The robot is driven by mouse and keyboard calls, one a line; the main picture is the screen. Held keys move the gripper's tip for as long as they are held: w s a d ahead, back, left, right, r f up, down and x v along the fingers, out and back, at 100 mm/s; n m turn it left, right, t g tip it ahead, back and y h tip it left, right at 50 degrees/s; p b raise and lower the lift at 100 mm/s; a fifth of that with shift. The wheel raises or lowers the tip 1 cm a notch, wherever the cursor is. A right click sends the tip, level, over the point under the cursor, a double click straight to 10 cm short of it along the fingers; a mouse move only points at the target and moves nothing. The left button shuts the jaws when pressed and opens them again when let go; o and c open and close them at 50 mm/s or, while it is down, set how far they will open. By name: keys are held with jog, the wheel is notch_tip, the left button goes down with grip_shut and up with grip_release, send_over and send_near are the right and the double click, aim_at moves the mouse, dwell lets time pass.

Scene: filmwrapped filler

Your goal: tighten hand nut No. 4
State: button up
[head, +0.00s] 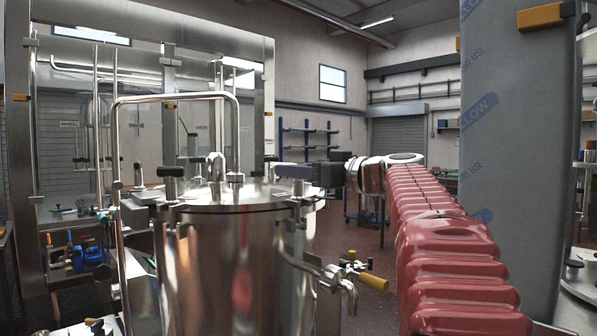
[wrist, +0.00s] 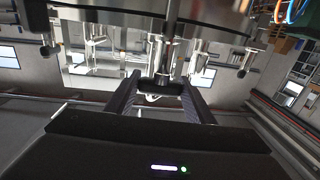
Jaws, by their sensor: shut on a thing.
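The steel vessel (head: 235,262) stands in the middle of the head view, with its round lid (head: 232,197) on top. Hand nuts sit around the lid rim; a black one (head: 172,171) is at the front left. My gripper (head: 294,172) reaches in from the right, level, at the lid's right rim. In the wrist view my gripper (wrist: 160,80) has its two ribbed fingers shut on a black hand nut (wrist: 160,84), one finger on each side. In the head view the fingers mostly hide this nut. I cannot read any nut number.
A bent steel pipe (head: 118,180) rises at the vessel's left. A valve with a yellow handle (head: 372,281) sticks out at its lower right. A large film-wrapped panel (head: 515,170) stands close behind my arm. More rim fittings (wrist: 246,64) flank the gripper.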

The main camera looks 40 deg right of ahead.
jog(key=shift+n+y, duration=0.5)
jog(key=shift+y, duration=0.2)
jog(key=o, duration=1.1)
jog(key=shift+c, duration=0.2)
jog(key=shift+s, duration=0.15)
jog(key=v, duration=1.3)
jog(key=shift+s+d, duration=0.2)
jog(key=shift+d, duration=0.05)
jog(key=shift+r, duration=0.1)
